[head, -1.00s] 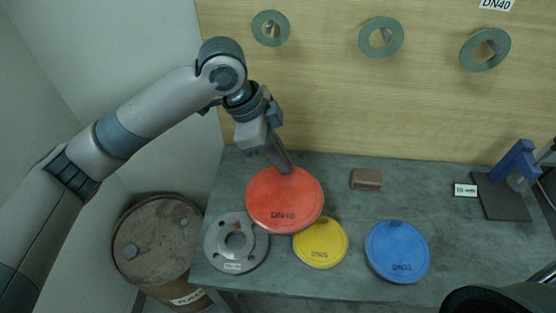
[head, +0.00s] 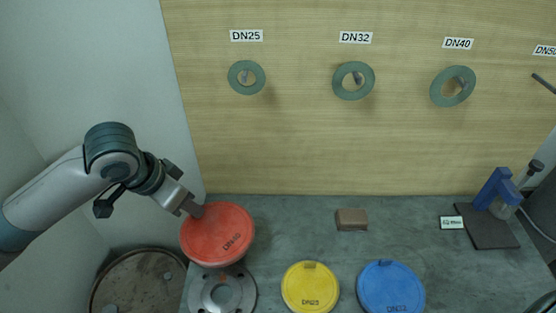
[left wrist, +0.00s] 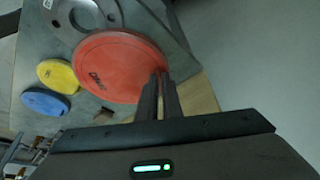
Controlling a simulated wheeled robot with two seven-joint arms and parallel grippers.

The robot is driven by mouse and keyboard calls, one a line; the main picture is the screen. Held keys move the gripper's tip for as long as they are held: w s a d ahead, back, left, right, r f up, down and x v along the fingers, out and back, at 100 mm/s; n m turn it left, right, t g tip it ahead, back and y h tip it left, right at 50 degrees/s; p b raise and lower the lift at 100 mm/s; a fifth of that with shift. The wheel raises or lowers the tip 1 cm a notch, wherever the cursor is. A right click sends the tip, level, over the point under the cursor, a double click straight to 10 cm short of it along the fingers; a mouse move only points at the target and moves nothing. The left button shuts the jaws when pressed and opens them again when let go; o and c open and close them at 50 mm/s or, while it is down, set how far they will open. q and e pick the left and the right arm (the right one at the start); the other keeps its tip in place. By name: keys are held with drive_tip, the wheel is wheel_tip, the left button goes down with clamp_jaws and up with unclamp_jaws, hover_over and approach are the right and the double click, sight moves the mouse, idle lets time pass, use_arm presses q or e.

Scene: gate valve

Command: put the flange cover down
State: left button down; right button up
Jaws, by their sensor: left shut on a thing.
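The flange cover is a red disc marked DN40 (head: 218,236), at the left end of the workbench in the head view. It also shows in the left wrist view (left wrist: 118,65). My left gripper (head: 195,210) is shut on its far left edge, and in the left wrist view its two fingers (left wrist: 160,92) close on the disc's rim. The disc looks tilted and partly covers the grey steel flange (head: 222,292) in the head view. I cannot tell whether the disc touches the bench. My right gripper is not in view.
A yellow cover (head: 310,288) and a blue cover (head: 390,288) lie on the workbench (head: 300,225). A brown block (head: 351,219) and a blue tool on a dark plate (head: 492,220) stand farther back. A rusty drum (head: 135,282) is left of the bench. Green rings hang on the back panel.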

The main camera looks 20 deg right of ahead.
use_arm(q)
drive_tip(key=w+a+n+t+y+b, duration=0.1)
drive_tip(key=w+a+n+y, duration=0.1)
drive_tip(key=a+n, duration=0.8)
drive_tip(key=a+y, duration=0.1)
drive_tip(key=a, duration=0.4)
drive_tip(key=shift+a+r+n+t+y, duration=0.35)
drive_tip(key=shift+a+n+t+y, duration=0.05)
drive_tip(key=shift+d, duration=0.1)
